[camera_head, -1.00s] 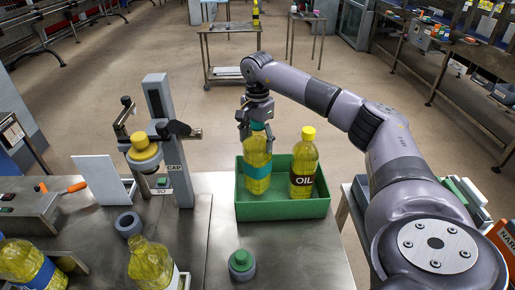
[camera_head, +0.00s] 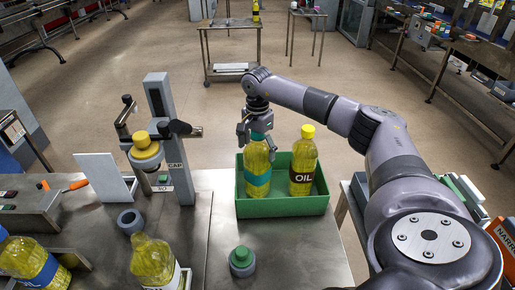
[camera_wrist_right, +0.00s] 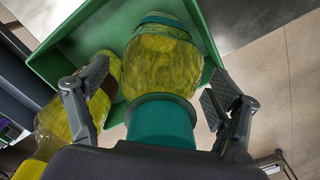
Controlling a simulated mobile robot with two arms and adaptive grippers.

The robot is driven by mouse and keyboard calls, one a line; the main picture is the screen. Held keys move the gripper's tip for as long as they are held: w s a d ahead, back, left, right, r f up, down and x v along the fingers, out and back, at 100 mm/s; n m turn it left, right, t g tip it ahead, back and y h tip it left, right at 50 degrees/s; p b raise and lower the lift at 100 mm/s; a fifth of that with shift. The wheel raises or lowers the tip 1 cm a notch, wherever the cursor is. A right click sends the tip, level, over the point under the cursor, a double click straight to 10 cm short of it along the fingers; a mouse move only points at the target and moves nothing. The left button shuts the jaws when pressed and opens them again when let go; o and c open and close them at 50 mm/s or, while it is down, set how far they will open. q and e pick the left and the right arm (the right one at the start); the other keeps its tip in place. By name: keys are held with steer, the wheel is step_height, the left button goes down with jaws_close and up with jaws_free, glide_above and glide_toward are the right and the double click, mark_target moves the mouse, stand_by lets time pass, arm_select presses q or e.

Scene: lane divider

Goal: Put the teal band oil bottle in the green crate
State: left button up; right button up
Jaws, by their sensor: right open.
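The teal band oil bottle (camera_head: 257,161), yellow with a teal band and a teal cap, stands about upright in the left part of the green crate (camera_head: 285,207). My right gripper (camera_head: 258,138) is over its top, with its fingers spread on either side of the neck. In the right wrist view the bottle (camera_wrist_right: 160,62) shows between the open fingers of the gripper (camera_wrist_right: 155,100), with a gap on each side. The bottle's base is hidden by the crate's front wall. My left gripper is not in view.
An oil bottle with a yellow cap and dark label (camera_head: 303,160) stands in the crate's right part. A green-topped grey piece (camera_head: 242,261) lies in front of the crate. A capping stand (camera_head: 167,140) and more bottles (camera_head: 152,258) are at left. The bench right of that piece is clear.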

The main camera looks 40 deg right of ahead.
steer(key=shift+r, duration=0.15)
steer(key=shift+w+r, duration=0.1)
steer(key=shift+r, duration=0.2)
step_height(320, 180, up, 10)
steer(key=b, duration=0.3)
steer(key=shift+r, duration=0.65)
steer(key=shift+f, duration=0.1)
